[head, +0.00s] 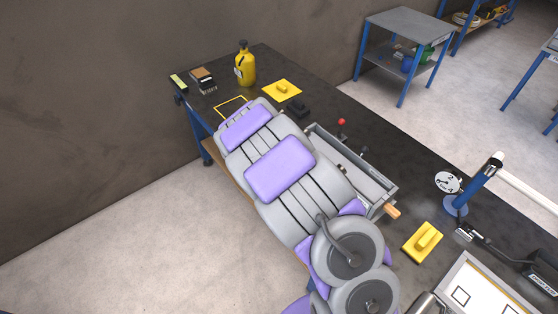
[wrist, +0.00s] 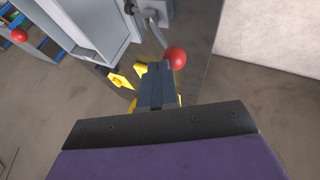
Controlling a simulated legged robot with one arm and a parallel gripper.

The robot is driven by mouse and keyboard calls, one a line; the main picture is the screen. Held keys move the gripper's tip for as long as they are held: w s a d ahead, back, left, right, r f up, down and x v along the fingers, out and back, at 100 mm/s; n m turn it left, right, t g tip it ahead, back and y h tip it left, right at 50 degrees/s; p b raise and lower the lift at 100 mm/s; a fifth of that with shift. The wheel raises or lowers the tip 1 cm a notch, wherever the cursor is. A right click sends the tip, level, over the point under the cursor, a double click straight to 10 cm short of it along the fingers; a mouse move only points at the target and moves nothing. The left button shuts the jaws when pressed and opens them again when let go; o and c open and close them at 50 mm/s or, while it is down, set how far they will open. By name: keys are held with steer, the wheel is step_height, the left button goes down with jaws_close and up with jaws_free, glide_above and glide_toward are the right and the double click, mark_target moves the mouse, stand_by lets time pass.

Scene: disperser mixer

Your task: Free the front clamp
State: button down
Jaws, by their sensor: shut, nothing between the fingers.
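In the wrist view a red ball knob (wrist: 176,58) sits on the end of a thin grey lever that runs up to a bracket (wrist: 154,12) on the grey machine. This looks like a clamp handle; I cannot tell for sure whether it is the front one. My gripper (wrist: 157,70) is shut and empty, its dark fingertips just left of the knob; whether they touch is unclear. A second red ball (wrist: 19,36) shows at the far left. In the head view one red knob (head: 341,122) stands beside the grey trough (head: 350,168); my arm hides my gripper.
An orange handle (head: 392,211) projects from the trough's near end.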

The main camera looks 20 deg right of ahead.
steer(key=shift+s+a+f+b, duration=0.3)
steer(key=shift+a+f, duration=0.3)
steer(key=shift+a, duration=0.05)
steer(key=shift+s+a+f+b, duration=0.25)
steer(key=shift+a+f+b, duration=0.05)
steer(key=shift+a+f, duration=0.3)
steer(key=p+v, duration=0.3)
steer(key=v, duration=0.9)
steer(key=shift+a+r, duration=0.2)
steer(key=shift+a, duration=0.05)
steer(key=shift+s+a, duration=0.1)
steer(key=shift+s, duration=0.05)
